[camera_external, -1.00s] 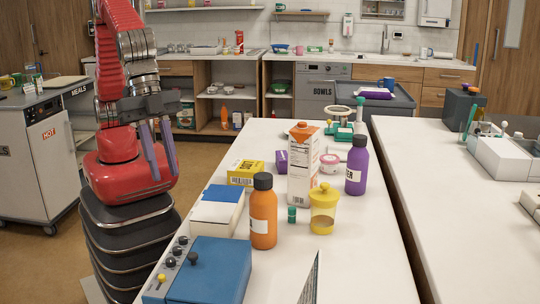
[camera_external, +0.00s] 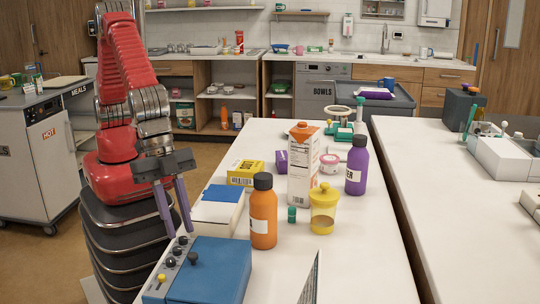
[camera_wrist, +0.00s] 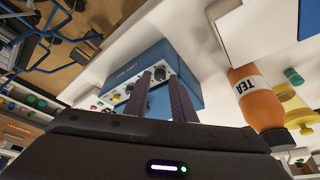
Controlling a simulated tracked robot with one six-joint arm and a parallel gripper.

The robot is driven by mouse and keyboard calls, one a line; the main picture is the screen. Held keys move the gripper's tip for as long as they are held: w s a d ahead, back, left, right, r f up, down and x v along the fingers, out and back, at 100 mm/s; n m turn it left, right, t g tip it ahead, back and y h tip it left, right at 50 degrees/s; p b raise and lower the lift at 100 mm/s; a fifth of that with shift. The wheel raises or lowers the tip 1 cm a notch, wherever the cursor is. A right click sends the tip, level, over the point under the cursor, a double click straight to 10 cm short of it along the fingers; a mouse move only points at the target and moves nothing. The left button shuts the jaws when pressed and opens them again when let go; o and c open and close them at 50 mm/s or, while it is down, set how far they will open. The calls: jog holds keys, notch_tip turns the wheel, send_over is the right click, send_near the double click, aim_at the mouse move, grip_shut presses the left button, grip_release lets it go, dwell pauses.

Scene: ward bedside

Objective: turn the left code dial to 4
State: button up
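A blue box (camera_external: 222,268) stands at the table's near left corner, with a row of dials along its grey left side. The dial at the far end (camera_external: 183,240) has a dark knob; the one at the near end (camera_external: 161,278) is yellow. I cannot tell which is the left code dial, nor read any setting. My gripper (camera_external: 181,233) points down just above the far end of the row, its two purple-grey fingers apart. In the wrist view the box (camera_wrist: 150,62) is ahead, and a dial (camera_wrist: 160,74) shows between the fingertips; contact cannot be told.
A white box with a blue top (camera_external: 222,193) stands just behind the dials. An orange bottle (camera_external: 263,215) is right of it, with a yellow-lidded jar (camera_external: 323,209) and a carton (camera_external: 302,165) beyond.

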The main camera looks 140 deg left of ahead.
jog(key=shift+w+f, duration=0.25)
jog(key=shift+f, duration=0.35)
jog(key=shift+c, duration=0.3)
grip_shut()
jog(key=shift+a+m, duration=0.1)
jog(key=shift+m, duration=0.3)
jog(key=shift+w+a+m+g+h, duration=0.15)
jog(key=shift+m+h, duration=0.4)
jog(key=shift+m, duration=0.7)
jog(key=shift+s+a+m+g+h, duration=0.15)
jog(key=shift+m+h, duration=0.4)
jog(key=shift+m, duration=0.7)
jog(key=shift+w+a+m+g+h, duration=0.15)
jog(key=shift+m+g+h, duration=0.2)
jog(key=shift+m, duration=0.85)
jog(key=shift+w+m+g+h, duration=0.1)
jog(key=shift+m+g+h, duration=0.2)
jog(key=shift+m, duration=0.9)
